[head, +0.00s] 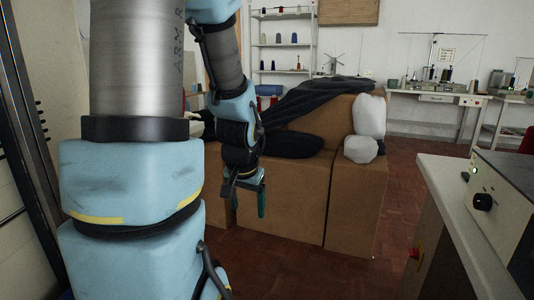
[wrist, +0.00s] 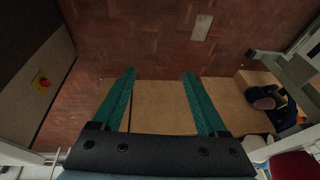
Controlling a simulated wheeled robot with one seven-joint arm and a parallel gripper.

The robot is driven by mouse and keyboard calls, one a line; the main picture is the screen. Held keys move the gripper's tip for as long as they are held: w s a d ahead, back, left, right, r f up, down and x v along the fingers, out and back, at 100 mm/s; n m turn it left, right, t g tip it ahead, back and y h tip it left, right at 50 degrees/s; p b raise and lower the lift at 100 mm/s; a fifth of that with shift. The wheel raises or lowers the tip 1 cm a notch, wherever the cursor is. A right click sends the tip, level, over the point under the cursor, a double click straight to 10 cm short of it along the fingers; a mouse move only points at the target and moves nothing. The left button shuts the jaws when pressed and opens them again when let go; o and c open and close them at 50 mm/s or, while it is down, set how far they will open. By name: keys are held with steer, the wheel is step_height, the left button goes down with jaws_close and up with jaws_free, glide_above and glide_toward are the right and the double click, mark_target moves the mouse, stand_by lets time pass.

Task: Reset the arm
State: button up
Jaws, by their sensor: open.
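My gripper (head: 245,195) hangs at the end of my blue and grey arm in the head view, in front of brown boxes (head: 290,210). In the wrist view my gripper (wrist: 160,85) shows two green fingers spread wide apart. Nothing is between them. Below the fingers I see the reddish tiled floor (wrist: 150,40) and a brown box surface (wrist: 160,105). My arm hides part of the head view.
Dark cloth (head: 310,105) and white bundles (head: 368,115) lie on the boxes. A bench (head: 440,190) with a grey device (head: 505,205) stands at right, with a red knob on its side. Shelves and sewing tables stand behind. Floor is clear between boxes and bench.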

steer(key=s+a+n+g, duration=0.2)
steer(key=s+n, duration=0.1)
steer(key=s, duration=0.4)
step_height(320, 180, up, 18)
steer(key=p, duration=1.7)
steer(key=shift+w+p, duration=0.3)
steer(key=shift+w, duration=0.05)
steer(key=shift+c, duration=0.3)
